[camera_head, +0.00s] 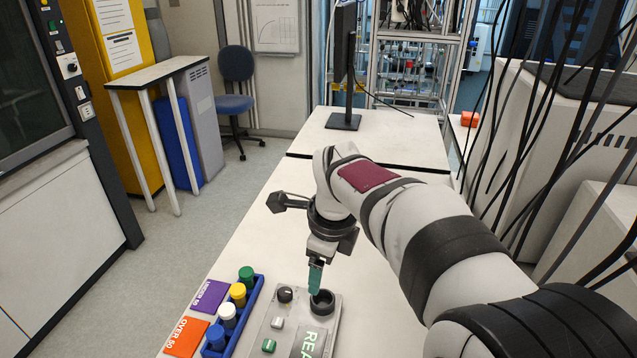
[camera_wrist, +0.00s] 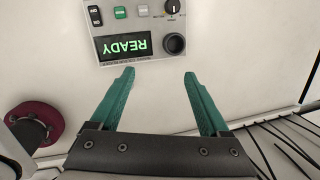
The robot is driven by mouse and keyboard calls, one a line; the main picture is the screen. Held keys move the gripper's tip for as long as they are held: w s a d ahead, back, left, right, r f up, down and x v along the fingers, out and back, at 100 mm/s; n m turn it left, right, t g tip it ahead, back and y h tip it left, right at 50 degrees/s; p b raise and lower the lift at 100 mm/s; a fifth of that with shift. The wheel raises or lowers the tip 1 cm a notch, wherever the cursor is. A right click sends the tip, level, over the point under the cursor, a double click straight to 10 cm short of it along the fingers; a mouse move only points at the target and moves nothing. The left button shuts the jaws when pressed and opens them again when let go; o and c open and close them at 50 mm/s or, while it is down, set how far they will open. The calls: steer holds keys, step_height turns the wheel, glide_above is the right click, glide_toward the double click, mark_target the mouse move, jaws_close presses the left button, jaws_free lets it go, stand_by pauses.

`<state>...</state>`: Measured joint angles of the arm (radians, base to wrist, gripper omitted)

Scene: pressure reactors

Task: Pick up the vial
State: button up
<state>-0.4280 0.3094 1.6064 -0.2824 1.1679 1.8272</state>
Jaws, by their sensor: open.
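Several capped vials stand in a blue rack (camera_head: 256,300): a green-capped vial (camera_head: 246,274), a yellow-capped vial (camera_head: 238,292), a white-capped vial (camera_head: 227,312) and a blue-capped vial (camera_head: 216,337). I cannot tell which one is meant. My gripper (camera_head: 315,291) points down beside the dark round well (camera_head: 322,307) of the grey device, to the right of the rack. The wrist view shows its green fingers (camera_wrist: 159,76) wide apart with nothing between them. The well (camera_wrist: 174,44) looks dark inside, and no vial shows in the wrist view.
The grey device (camera_wrist: 133,66) has a knob (camera_head: 285,294), buttons and a lit READY display (camera_wrist: 127,46). A purple card (camera_head: 210,296) and an orange card (camera_head: 186,337) lie left of the rack. A monitor (camera_head: 345,65) stands farther back. The white table behind the device is clear.

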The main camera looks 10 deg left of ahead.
steer(key=w+a+f+m, duration=0.3)
steer(key=w+a+m, duration=0.1)
steer(key=a, duration=0.4)
steer(key=m+t+y, duration=0.1)
steer(key=m, duration=0.4)
glide_toward(246, 272)
steer(key=x, duration=1.1)
steer(key=shift+t, duration=0.3)
jaws_close()
